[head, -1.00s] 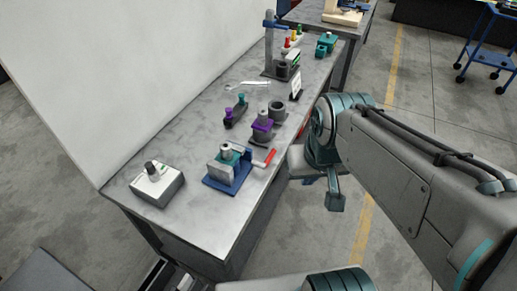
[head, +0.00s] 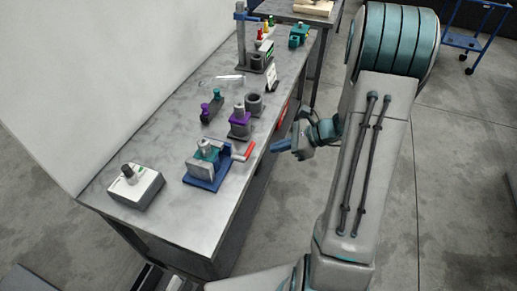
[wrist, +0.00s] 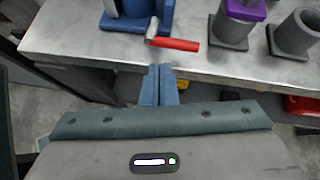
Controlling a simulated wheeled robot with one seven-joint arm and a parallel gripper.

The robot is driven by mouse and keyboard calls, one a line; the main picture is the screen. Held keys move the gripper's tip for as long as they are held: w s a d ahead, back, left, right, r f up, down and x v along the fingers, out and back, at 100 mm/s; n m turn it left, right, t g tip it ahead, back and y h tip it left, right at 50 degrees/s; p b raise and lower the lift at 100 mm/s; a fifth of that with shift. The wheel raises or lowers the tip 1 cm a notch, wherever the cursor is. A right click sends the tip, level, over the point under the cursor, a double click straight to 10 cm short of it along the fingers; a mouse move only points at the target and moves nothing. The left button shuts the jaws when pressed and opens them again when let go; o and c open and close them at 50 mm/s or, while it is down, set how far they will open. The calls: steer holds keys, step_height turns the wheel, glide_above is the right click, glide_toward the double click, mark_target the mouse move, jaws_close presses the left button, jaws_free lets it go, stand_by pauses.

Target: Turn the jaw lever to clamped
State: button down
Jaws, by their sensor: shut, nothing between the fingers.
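The jaw lever (head: 243,151) has a red handle and sticks out to the right of the blue clamp fixture (head: 202,181), near the table's front edge. In the wrist view the red lever handle (wrist: 178,45) lies roughly crosswise, just beyond my fingertips. The blue fixture (wrist: 125,24) is partly cut off at the top there. My gripper (head: 279,146) is shut and empty, in front of the table edge and to the right of the lever, apart from it. In the wrist view my gripper (wrist: 158,72) has its blue fingers together, pointing toward the lever.
On the table (head: 165,215) stand a white box with a knob (head: 135,186), a purple-collared part (head: 239,123), a dark grey cup (head: 254,104) and a small dark block with purple and green knobs (head: 212,106). A blue post stand (head: 241,40) is farther back.

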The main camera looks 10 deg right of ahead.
mark_target(259, 151)
steer(key=w+a+f+m, duration=0.1)
steer(key=w+f, duration=0.1)
steer(key=w+a+f+m+t+p, duration=0.1)
steer(key=w+a+f, duration=0.1)
steer(key=f, duration=0.1)
steer(key=w+a+f+m, duration=0.1)
steer(key=w+f, duration=0.1)
steer(key=f, duration=0.1)
steer(key=shift+w+a+t+p, duration=0.25)
steer(key=shift+t+p, duration=0.05)
stand_by(0.3)
steer(key=shift+r, duration=0.65)
